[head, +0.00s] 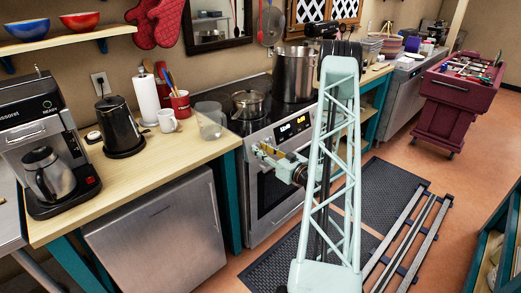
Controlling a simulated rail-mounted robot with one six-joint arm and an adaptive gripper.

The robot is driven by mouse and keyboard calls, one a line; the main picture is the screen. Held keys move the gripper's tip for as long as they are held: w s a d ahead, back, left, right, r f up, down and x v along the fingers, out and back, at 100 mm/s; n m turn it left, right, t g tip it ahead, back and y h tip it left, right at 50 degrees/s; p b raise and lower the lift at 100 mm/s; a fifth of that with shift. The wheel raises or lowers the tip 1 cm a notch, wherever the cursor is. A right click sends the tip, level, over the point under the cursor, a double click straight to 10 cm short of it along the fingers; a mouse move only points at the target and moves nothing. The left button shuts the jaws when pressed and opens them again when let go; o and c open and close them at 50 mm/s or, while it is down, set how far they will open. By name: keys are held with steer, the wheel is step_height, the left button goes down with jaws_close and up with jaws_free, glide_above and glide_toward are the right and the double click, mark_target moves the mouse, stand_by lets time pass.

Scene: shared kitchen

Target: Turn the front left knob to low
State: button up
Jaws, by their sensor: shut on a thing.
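The stove (262,190) stands against the back wall with its control panel facing the room. My gripper (263,150) is at the left part of this panel, seen side-on and small. Its fingers are shut on the front left knob, which they and the wrist mostly hide. The knob's pointer and setting cannot be made out. A lit display (292,128) shows on the panel to the right of my gripper. A small lidded pot (248,106) sits at the left of the cooktop, and a tall steel pot (294,74) stands behind right.
Left of the stove, a wooden counter (75,216) holds a coffee maker (32,118), a black kettle (118,125), a white mug (167,121) and a clear pitcher (210,120). A dark mat (385,195) lies on the floor.

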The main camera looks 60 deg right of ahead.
steer(key=m+h, duration=0.1)
steer(key=m, duration=0.2)
steer(key=m+g+h, duration=0.1)
steer(key=m, duration=0.3)
steer(key=shift+a+r, duration=0.1)
steer(key=shift+a, duration=0.1)
steer(key=shift+m+g+h+p, duration=0.3)
steer(key=shift+m+g+h, duration=0.15)
steer(key=shift+m, duration=0.9)
steer(key=shift+m+g+h+p, duration=0.25)
steer(key=shift+m+g+h, duration=0.15)
steer(key=shift+m, duration=0.95)
steer(key=o, duration=0.8)
steer(key=shift+o, duration=0.2)
steer(key=v, duration=1.2)
steer(key=shift+r, duration=0.15)
steer(key=shift+w+d, duration=0.1)
